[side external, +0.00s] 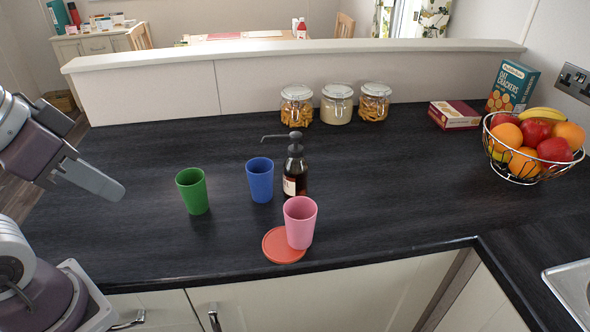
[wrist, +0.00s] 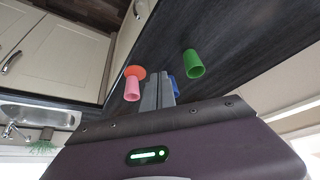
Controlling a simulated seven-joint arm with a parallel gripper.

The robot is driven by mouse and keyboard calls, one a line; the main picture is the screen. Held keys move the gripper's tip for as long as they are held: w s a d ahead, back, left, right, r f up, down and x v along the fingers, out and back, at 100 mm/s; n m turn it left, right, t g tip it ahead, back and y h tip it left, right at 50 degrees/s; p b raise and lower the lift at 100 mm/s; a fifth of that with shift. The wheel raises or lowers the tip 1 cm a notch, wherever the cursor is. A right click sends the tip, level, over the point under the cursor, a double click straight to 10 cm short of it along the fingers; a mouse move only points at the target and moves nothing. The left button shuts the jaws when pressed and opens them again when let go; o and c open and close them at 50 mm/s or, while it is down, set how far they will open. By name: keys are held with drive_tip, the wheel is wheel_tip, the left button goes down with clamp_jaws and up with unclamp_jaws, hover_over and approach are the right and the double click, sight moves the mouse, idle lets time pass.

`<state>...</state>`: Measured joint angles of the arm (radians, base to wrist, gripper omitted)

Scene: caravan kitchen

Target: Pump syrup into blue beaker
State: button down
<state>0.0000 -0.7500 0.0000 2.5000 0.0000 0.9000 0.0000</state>
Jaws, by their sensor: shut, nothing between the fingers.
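The blue beaker (side external: 260,180) stands upright on the dark worktop, between the green beaker (side external: 192,191) and the syrup bottle. The syrup bottle (side external: 295,175) is dark with a black pump, and its long spout (side external: 273,137) points left over the blue beaker. My gripper (side external: 118,192) is shut and empty, in the air left of the green beaker and apart from everything. In the wrist view my fingers (wrist: 158,88) hide most of the blue beaker (wrist: 179,88); the bottle cannot be made out there.
A pink beaker (side external: 299,222) stands at the edge of a red coaster (side external: 277,248), in front of the bottle. Behind are jars (side external: 337,105), a maroon box (side external: 454,115) and a low wall (side external: 260,80). A fruit basket (side external: 520,165) stands right. The left worktop is clear.

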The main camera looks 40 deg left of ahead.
drive_tip(key=w+a+r+n+g+h, duration=0.1)
drive_tip(key=w+r+n, duration=0.2)
drive_tip(key=w+n, duration=0.25)
drive_tip(key=w+r+n+g+h, duration=0.1)
drive_tip(key=w+r+n+h, duration=0.1)
drive_tip(key=w+r+n, duration=0.3)
drive_tip(key=n+g+y, duration=0.2)
drive_tip(key=n+y, duration=0.3)
drive_tip(key=n, duration=1)
hover_over(296, 133)
drive_tip(key=f, duration=0.6)
drive_tip(key=shift+s+d+f, duration=0.25)
drive_tip(key=shift+d+f, duration=0.05)
drive_tip(key=shift+f, duration=0.05)
wheel_tip(296, 133, down, 4)
drive_tip(key=shift+d+f, duration=0.1)
drive_tip(key=shift+f, duration=0.85)
